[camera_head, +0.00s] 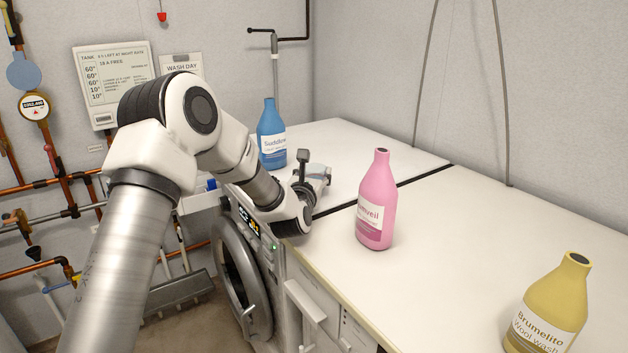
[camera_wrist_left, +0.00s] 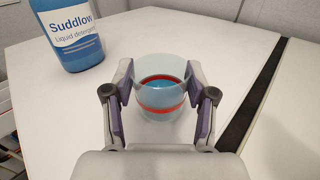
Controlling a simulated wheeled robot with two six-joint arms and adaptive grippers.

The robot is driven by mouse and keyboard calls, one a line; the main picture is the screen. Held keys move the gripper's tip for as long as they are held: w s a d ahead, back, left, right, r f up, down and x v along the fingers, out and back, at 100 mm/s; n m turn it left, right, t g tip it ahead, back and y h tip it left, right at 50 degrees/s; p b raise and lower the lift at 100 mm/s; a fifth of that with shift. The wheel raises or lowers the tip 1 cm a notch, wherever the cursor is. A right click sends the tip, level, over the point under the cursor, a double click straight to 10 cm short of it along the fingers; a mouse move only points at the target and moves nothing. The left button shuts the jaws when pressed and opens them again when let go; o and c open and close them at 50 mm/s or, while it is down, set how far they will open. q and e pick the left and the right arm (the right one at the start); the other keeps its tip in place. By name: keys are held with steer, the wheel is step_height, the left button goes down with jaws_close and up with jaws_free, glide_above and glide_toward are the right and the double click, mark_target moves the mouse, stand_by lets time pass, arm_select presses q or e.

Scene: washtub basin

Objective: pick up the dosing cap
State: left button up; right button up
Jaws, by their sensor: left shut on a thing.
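The dosing cap (camera_wrist_left: 160,111) is a clear, cup-like piece with red bands and some blue inside. It stands upright between the two fingers of my left gripper (camera_wrist_left: 160,100) in the left wrist view, and the fingers touch its sides. In the head view my left gripper (camera_head: 318,174) is small and low over the white top near the blue bottle, and the cap is mostly hidden there. My right gripper is in neither view.
A blue Suddlow bottle (camera_head: 271,134) stands just behind the gripper. A pink bottle (camera_head: 376,202) and a yellow bottle (camera_head: 550,310) stand to the right on the white top (camera_head: 450,230). A dark gap (camera_head: 410,180) crosses the top. A washer door (camera_head: 240,275) hangs open below.

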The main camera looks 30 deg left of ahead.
arm_select(q)
steer(key=shift+s+a+r, duration=0.1)
steer(key=shift+s+r, duration=0.15)
steer(key=shift+r, duration=0.25)
steer(key=shift+s+r, duration=0.2)
steer(key=shift+r, duration=0.25)
steer(key=s+a+r, duration=0.1)
steer(key=s, duration=1.4)
steer(key=shift+a+r, duration=0.2)
steer(key=shift+a, duration=0.05)
